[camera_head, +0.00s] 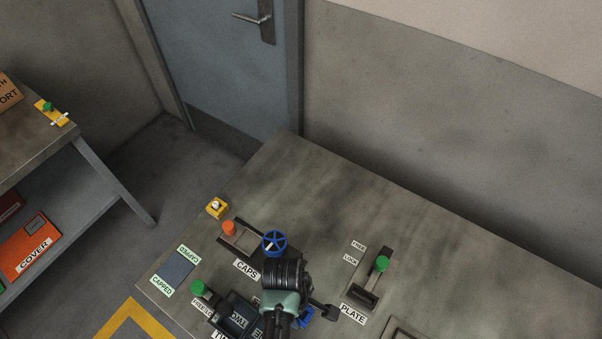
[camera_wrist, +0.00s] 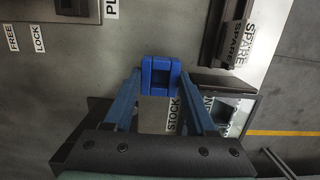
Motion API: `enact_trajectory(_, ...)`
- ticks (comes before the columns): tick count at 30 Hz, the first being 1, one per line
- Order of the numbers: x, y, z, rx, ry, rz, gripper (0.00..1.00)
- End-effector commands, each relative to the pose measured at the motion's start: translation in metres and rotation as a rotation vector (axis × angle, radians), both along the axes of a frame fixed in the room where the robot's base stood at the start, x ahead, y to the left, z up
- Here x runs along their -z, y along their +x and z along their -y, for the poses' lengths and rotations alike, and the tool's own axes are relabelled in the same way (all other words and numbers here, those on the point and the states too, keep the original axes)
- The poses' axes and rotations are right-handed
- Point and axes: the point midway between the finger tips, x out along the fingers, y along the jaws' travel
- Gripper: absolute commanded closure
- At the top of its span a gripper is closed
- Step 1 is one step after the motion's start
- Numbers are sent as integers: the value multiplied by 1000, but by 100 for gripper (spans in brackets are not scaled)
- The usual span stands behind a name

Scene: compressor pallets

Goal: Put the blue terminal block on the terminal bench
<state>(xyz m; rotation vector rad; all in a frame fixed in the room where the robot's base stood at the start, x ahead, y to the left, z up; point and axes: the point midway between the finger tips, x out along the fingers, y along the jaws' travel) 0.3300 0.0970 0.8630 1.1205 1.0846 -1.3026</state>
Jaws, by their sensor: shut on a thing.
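The blue terminal block (camera_wrist: 160,72) is between the fingertips of my gripper (camera_wrist: 160,86) in the wrist view. The gripper is shut on it, one finger on each side. The block is over the grey bench top; the gap beneath it cannot be judged. In the head view a bit of blue (camera_head: 306,317) shows beside my green wrist, which hides the fingers. Which bench is the terminal bench is not shown by any readable label. The grey bench (camera_head: 460,230) under my arm carries several labelled fixtures.
A blue handwheel (camera_head: 274,243) stands by the CAPS fixture (camera_head: 238,238). A PLATE slide with a green knob (camera_head: 382,263) is to the right. A yellow block (camera_head: 216,208) sits at the left edge. The bench's far part is clear. Another bench (camera_head: 40,135) stands at left.

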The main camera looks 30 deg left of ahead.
Motion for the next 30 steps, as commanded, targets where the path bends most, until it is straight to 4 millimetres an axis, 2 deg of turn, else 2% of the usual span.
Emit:
enact_trajectory(5, 18, 0, 0, 1, 0, 0, 99)
enact_trajectory(16, 22, 0, 0, 2, 0, 1, 99)
enact_trajectory(17, 22, 0, 0, 1, 0, 1, 42)
enact_trajectory(18, 21, 1, 0, 1, 0, 2, 35)
enact_trajectory(19, 21, 0, 0, 1, 0, 2, 31)
enact_trajectory(30, 15, 1, 0, 2, 0, 2, 31)
